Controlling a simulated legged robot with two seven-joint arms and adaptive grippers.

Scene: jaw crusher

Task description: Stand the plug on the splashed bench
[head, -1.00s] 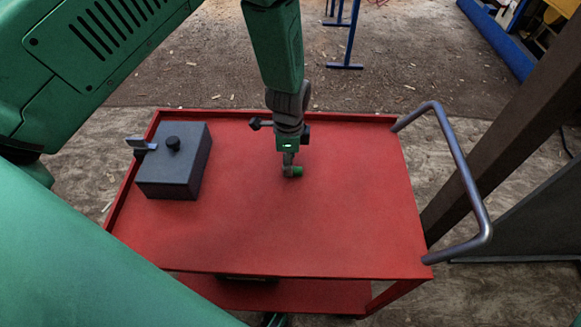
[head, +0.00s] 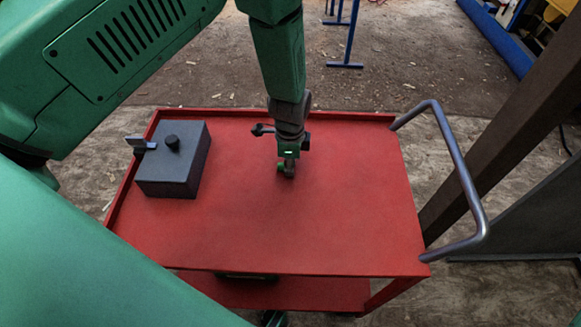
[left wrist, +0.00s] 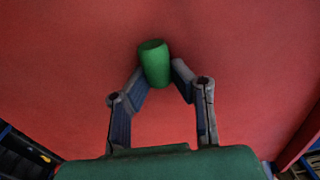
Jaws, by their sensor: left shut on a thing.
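The plug (left wrist: 154,62) is a green cylinder, seen in the left wrist view between the two fingertips of my left gripper (left wrist: 162,78). The gripper is shut on it. In the head view my left gripper (head: 288,168) points down over the middle of the red bench top (head: 330,220), and the plug is hidden or too dark to make out. I cannot tell whether the plug touches the red surface. No splash marks can be made out on it. My right gripper is not in view.
A dark grey box (head: 168,178) with a black knob and a small lever stands at the left of the red top. A grey metal handle (head: 462,170) curves out on the right. The front and right of the top are clear. A brown post (head: 500,145) rises beyond the handle.

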